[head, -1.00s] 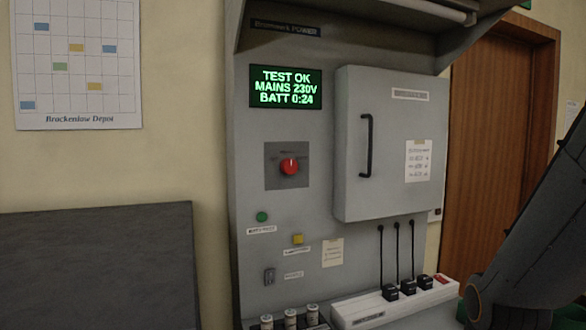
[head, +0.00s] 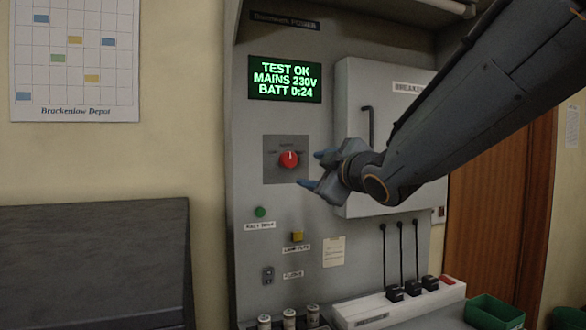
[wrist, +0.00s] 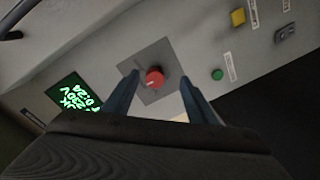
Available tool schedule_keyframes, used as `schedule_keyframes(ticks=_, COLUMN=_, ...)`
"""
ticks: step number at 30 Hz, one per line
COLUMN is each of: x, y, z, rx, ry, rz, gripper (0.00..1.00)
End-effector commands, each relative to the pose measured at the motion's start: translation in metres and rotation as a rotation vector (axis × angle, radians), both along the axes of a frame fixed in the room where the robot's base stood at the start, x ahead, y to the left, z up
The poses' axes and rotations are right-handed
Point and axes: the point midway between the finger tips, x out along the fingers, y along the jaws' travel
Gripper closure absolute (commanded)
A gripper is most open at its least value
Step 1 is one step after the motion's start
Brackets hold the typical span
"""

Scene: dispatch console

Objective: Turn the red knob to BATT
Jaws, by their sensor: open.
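The red knob (head: 289,159) sits on a dark grey square plate (head: 271,178) on the grey console, below the display. Its pale pointer mark points roughly straight up in the head view; the plate's lettering is too small to read. My gripper (head: 309,170) is open and empty, just right of the knob in the head view. In the wrist view the knob (wrist: 155,77) shows beyond and between the two blue fingers (wrist: 157,92), apart from both. The display (head: 285,79) reads TEST OK, MAINS 230V, BATT 0:24.
A breaker cabinet (head: 352,130) with a black handle juts out right of the knob, behind my arm. A green button (head: 260,212), a yellow button (head: 297,236) and a switch (head: 268,276) lie below. A power strip (head: 365,311) with plugs is lower right.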

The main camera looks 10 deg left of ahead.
Motion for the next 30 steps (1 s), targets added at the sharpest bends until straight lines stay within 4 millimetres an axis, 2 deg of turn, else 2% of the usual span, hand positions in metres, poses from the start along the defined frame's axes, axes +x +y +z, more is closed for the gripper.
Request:
schedule_keyframes(ticks=2, x=-0.004, y=0.013, z=0.015, rx=-0.005, ry=-0.054, rz=0.038, gripper=0.48)
schedule_keyframes(ticks=5, x=-0.004, y=0.02, z=0.022, rx=-0.01, ry=-0.077, rz=0.053, gripper=0.48)
schedule_keyframes(ticks=21, x=0.049, y=0.058, z=0.021, rx=-0.01, ry=-0.073, rz=0.05, gripper=0.48)
schedule_keyframes(ticks=30, x=0.057, y=0.063, z=0.021, rx=-0.008, ry=-0.074, rz=0.048, gripper=0.48)
